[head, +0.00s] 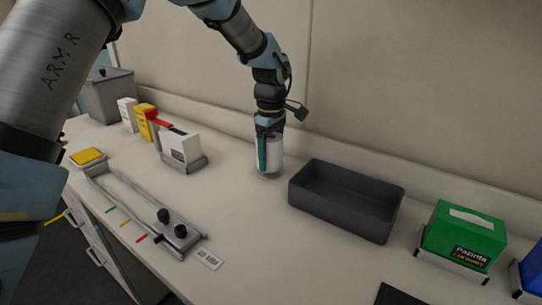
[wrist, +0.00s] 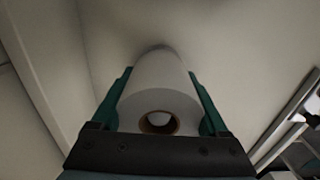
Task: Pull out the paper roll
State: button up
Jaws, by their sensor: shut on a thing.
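The paper roll (head: 273,154) is white and upright, standing on or just above the bench near the back wall, left of a dark tray. A clear rim or base (head: 270,174) shows at its bottom; I cannot tell whether the roll still sits in it. My gripper (head: 268,148) comes down from above and is shut on the roll, with one teal finger in front of it. In the wrist view the roll (wrist: 157,85) lies between the two teal fingers, with its brown core opening facing the camera.
An empty dark grey tray (head: 345,217) stands just right of the roll. A green wipes box (head: 463,238) is farther right. A white box on a grey base (head: 183,150) stands to the left, and a metal rail fixture (head: 178,236) lies in front. The wall is close behind.

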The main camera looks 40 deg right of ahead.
aim_at(271, 139)
jog(key=shift+r+p, duration=0.5)
jog(key=shift+r, duration=0.3)
jog(key=shift+r, duration=0.4)
jog(key=shift+r+p, duration=0.2)
jog(key=shift+p, duration=0.25)
jog(key=shift+r+p, duration=0.4)
jog(key=shift+r, duration=0.15)
jog(key=shift+r, duration=0.15)
jog(key=shift+r+p, duration=0.35)
jog(key=shift+r+p, duration=0.35)
jog(key=shift+r, duration=0.1)
jog(key=shift+r, duration=0.4)
jog(key=shift+r+p, duration=0.45)
jog(key=shift+p, duration=0.15)
